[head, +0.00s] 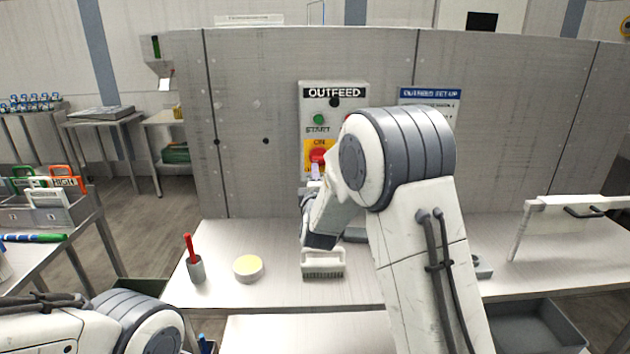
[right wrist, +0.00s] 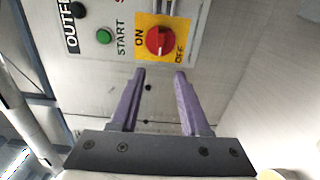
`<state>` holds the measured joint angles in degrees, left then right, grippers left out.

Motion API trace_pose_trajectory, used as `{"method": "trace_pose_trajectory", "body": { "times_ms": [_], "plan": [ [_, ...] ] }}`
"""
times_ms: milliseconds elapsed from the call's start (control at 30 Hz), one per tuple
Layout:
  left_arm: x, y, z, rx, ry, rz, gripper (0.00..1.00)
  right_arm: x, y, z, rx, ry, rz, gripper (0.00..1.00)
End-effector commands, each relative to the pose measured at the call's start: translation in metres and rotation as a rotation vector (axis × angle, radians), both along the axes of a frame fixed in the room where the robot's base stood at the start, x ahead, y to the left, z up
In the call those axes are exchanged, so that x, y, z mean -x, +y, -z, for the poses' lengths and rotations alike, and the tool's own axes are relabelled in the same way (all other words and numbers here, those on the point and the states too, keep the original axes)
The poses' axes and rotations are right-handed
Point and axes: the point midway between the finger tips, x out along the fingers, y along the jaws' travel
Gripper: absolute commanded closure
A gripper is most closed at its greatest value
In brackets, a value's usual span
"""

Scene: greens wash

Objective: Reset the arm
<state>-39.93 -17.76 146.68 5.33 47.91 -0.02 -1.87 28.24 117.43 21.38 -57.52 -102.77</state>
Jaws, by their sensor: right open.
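The outfeed control panel (head: 348,92) is on the grey wall, with a green START button (head: 319,119) and a red ON/OFF rotary switch (head: 317,155) on a yellow plate. My right arm reaches up from the bottom and bends down, so it hides the panel's lower right. My right gripper (right wrist: 160,75) is open and empty. Its two purple fingers point toward the red switch (right wrist: 159,41), which shows just beyond the fingertips with a gap. The switch handle's exact angle is hard to tell. Only a link of my left arm shows at the lower left; its gripper is out of view.
On the steel table (head: 225,285) below stand a grey cup (head: 196,269) with a red-handled tool, a round yellow-topped tub (head: 248,268) and a white brush-like block (head: 323,264). A white frame (head: 520,230) stands at the right. A dark bin (head: 540,335) sits at the lower right.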

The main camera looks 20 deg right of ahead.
Motion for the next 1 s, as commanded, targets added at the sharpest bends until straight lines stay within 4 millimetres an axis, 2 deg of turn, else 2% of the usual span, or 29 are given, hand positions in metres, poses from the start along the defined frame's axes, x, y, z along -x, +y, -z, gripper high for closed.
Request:
{"method": "trace_pose_trajectory", "body": {
  "times_ms": [367,467,567,600,667,700,767,800,867,900,967,1000],
  "plan": [
    [0.0,0.0,0.0,0.0,0.0,0.0,0.5,0.0,0.005,0.0,-0.017,0.008,-0.011,0.54],
    [0.0,0.0,0.0,0.0,0.0,0.0,0.5,0.006,0.03,0.005,-0.108,0.052,-0.069,0.54],
    [0.0,0.0,0.0,0.0,0.0,0.0,0.5,0.027,0.081,0.016,-0.294,0.164,-0.167,0.54],
    [0.0,0.0,0.0,0.0,0.0,0.0,0.5,0.041,0.105,0.022,-0.384,0.23,-0.205,0.54],
    [0.0,0.0,0.0,0.0,0.0,0.0,0.5,0.068,0.141,0.034,-0.52,0.345,-0.248,0.54],
    [0.0,0.0,0.0,0.0,0.0,0.0,0.5,0.09,0.162,0.042,-0.603,0.428,-0.264,0.54],
    [0.0,0.0,0.0,0.0,0.0,0.0,0.5,0.126,0.188,0.053,-0.716,0.557,-0.265,0.54],
    [0.0,0.0,0.0,0.0,0.0,0.0,0.5,0.153,0.203,0.06,-0.782,0.644,-0.255,0.54],
    [0.0,0.0,0.0,0.0,0.0,0.0,0.5,0.195,0.219,0.071,-0.868,0.775,-0.215,0.54],
    [0.0,0.0,0.0,0.0,0.0,0.0,0.5,0.224,0.227,0.078,-0.915,0.861,-0.178,0.54],
    [0.0,0.0,0.0,0.0,0.0,0.0,0.5,0.269,0.233,0.086,-0.968,0.982,-0.102,0.54],
    [0.0,0.0,0.0,0.0,0.0,0.0,0.5,0.298,0.234,0.091,-0.994,1.056,-0.04,0.54]
  ]
}}
